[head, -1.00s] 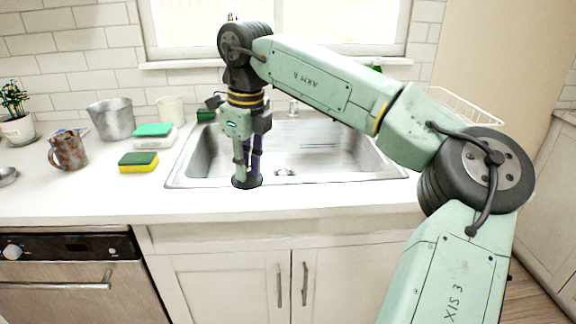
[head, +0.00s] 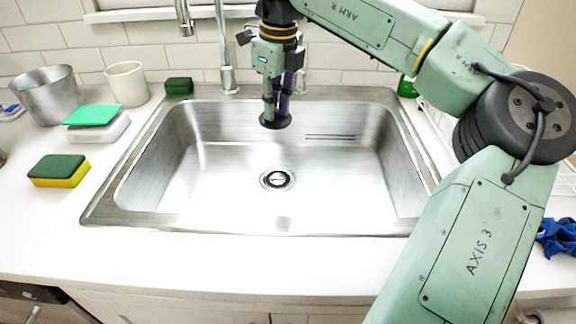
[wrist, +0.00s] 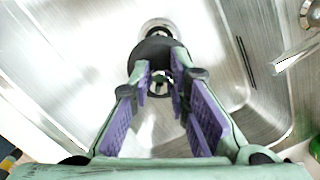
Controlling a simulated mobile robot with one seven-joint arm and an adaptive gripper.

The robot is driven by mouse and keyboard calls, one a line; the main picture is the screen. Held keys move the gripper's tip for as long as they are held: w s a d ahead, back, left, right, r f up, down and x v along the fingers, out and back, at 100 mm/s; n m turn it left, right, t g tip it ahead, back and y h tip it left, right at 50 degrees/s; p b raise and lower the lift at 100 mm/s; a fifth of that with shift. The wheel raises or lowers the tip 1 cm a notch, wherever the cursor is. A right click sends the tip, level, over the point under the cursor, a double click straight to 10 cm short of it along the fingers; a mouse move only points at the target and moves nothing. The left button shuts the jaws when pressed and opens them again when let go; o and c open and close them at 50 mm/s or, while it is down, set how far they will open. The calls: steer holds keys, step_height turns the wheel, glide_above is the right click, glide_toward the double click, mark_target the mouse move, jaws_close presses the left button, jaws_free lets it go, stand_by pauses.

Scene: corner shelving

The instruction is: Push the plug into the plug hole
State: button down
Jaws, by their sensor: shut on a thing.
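My gripper (head: 276,106) is shut on a black round plug (head: 275,122) and holds it above the sink basin, in front of the back wall in the head view. In the wrist view the plug (wrist: 157,50) shows just beyond my purple-padded fingertips (wrist: 163,85). The plug hole (head: 277,179) is a metal ring in the middle of the basin floor. In the wrist view the plug hole (wrist: 157,25) shows just beyond the plug, partly hidden by it. The plug is apart from the hole in the head view.
The steel sink (head: 150,215) has a raised rim and a faucet (head: 226,60) behind it. A green-yellow sponge (head: 60,171), a soap box (head: 98,122), a metal pot (head: 47,95) and a cream cup (head: 127,83) stand left. A blue cloth (head: 556,238) lies right.

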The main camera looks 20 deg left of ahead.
mark_target(281, 119)
steer(key=f+b, duration=0.1)
steer(key=f, duration=0.4)
steer(key=f+b, duration=0.2)
steer(key=f, duration=0.4)
steer(key=f+b, duration=0.1)
steer(key=f, duration=0.5)
steer(key=shift+w, duration=0.3)
steer(key=shift+f+b, duration=0.2)
steer(key=shift+b, duration=0.15)
steer(key=c, duration=1.5)
jaws_free()
steer(key=shift+r, duration=0.1)
steer(key=r, duration=0.8)
steer(key=d+r, duration=0.1)
steer(key=r, duration=0.3)
steer(key=shift+s+d+r, duration=0.1)
steer(key=shift+s, duration=0.3)
